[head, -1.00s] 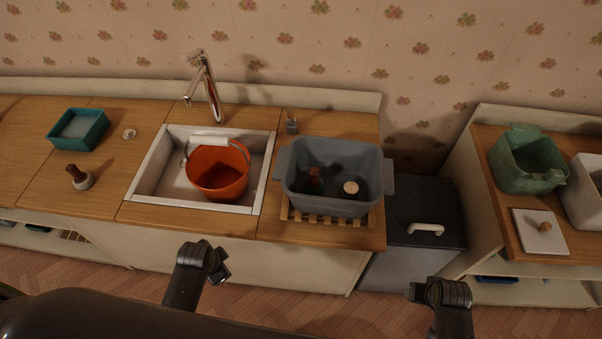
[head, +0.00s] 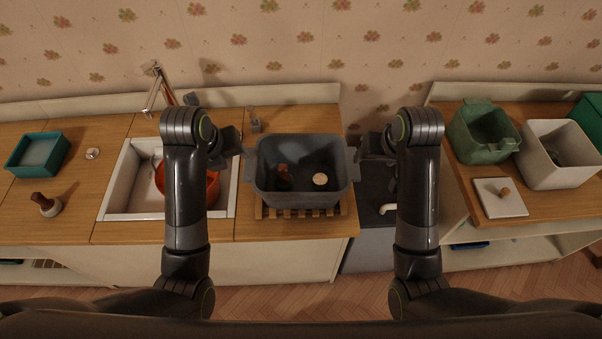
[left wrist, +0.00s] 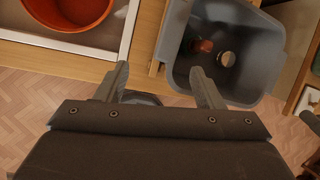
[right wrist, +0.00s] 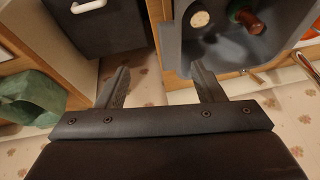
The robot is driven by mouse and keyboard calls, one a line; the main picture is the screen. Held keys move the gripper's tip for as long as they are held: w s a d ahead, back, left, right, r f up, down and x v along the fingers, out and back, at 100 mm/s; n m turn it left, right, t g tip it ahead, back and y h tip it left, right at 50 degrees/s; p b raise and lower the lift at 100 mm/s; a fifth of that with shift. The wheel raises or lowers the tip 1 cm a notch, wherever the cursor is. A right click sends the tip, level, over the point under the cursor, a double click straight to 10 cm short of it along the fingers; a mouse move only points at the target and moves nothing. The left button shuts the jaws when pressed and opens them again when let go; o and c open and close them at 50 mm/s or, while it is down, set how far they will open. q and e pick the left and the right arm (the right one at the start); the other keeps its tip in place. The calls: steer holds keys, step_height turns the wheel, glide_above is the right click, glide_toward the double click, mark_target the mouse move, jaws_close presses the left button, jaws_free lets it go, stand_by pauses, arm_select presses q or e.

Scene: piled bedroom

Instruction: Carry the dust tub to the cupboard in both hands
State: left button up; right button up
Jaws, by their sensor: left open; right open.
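The dust tub appears to be the grey two-handled tub (head: 300,202) on a slatted wooden rack (head: 290,212) on the counter. It holds a red-brown item (head: 283,177) and a round pale-topped item (head: 320,179). My left gripper (head: 240,148) is open beside the tub's left handle. My right gripper (head: 364,148) is open beside its right handle. The tub also shows in the left wrist view (left wrist: 262,50) and the right wrist view (right wrist: 222,50). Neither wrist view shows a handle between the fingers. I cannot tell which unit is the cupboard.
A sink (head: 122,190) with an orange bucket (head: 211,188) lies left of the tub.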

mark_target(249, 164)
arm_select(q)
steer(key=m, duration=0.1)
steer(key=r, duration=0.1)
steer(key=d+r+m, duration=0.1)
steer(key=shift+w+r+m, duration=0.2)
steer(key=shift+w+m, duration=0.1)
steer(key=shift+w, duration=0.05)
arm_select(e)
steer(key=shift+w+a+r, duration=0.2)
steer(key=shift+a+r, duration=0.1)
steer(key=shift+r, duration=0.3)
steer(key=shift+w+a+r, duration=0.15)
steer(key=shift+a+r, duration=0.15)
steer(key=shift+r, duration=0.3)
arm_select(q)
steer(key=x, duration=1.7)
steer(key=shift+w+d+f, duration=0.15)
steer(key=shift+d, duration=0.05)
arm_select(e)
steer(key=x, duration=1.7)
steer(key=shift+w+a+f, duration=0.15)
steer(key=shift+a, duration=0.05)
arm_select(q)
jaws_close()
arm_select(e)
jaws_close()
